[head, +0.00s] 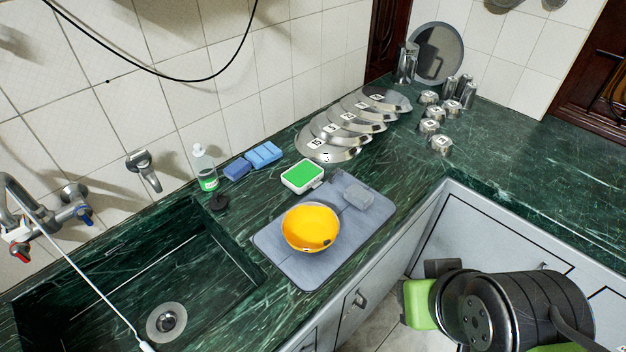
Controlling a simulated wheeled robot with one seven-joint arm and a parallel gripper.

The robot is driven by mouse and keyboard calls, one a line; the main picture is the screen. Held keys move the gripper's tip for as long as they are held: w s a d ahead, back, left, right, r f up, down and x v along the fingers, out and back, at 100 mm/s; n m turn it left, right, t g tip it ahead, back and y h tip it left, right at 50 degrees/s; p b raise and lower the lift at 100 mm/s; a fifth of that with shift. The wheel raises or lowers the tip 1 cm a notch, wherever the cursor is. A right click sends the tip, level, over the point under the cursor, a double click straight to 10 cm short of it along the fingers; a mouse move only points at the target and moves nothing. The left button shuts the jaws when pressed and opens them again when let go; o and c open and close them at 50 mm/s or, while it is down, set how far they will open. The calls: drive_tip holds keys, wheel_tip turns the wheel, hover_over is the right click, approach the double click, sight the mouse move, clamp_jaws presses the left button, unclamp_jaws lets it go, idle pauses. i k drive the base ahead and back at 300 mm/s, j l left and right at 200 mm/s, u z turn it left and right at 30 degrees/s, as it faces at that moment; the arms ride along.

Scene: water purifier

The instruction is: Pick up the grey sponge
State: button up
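The grey sponge (358,196) is a small light grey block. It lies on the upper right part of a grey mat (275,251) on the green counter. An orange bowl (311,228) stands on the same mat, to the lower left of the sponge and apart from it. My arm shows at the lower right, well away from the sponge, over the floor in front of the cabinets. I cannot make out my gripper's fingertips or whether it holds anything.
A green-topped white box (302,176), blue sponges (253,160) and a soap bottle (205,168) stand near the wall. Metal plates (328,138) and cups (441,144) stand farther back. The sink (166,322) is at left. The counter right of the mat is clear.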

sight(359, 197)
drive_tip(key=i+l+u, duration=0.1)
drive_tip(key=u, duration=0.4)
drive_tip(key=l+u, duration=0.35)
drive_tip(key=u, duration=0.15)
drive_tip(key=i+l+u, duration=0.1)
drive_tip(key=l+u, duration=0.25)
drive_tip(key=u, duration=0.15)
drive_tip(key=l+u, duration=0.25)
drive_tip(key=u, duration=0.25)
drive_tip(key=k+l+u, duration=0.1)
drive_tip(key=l+u, duration=0.15)
drive_tip(key=u, duration=0.25)
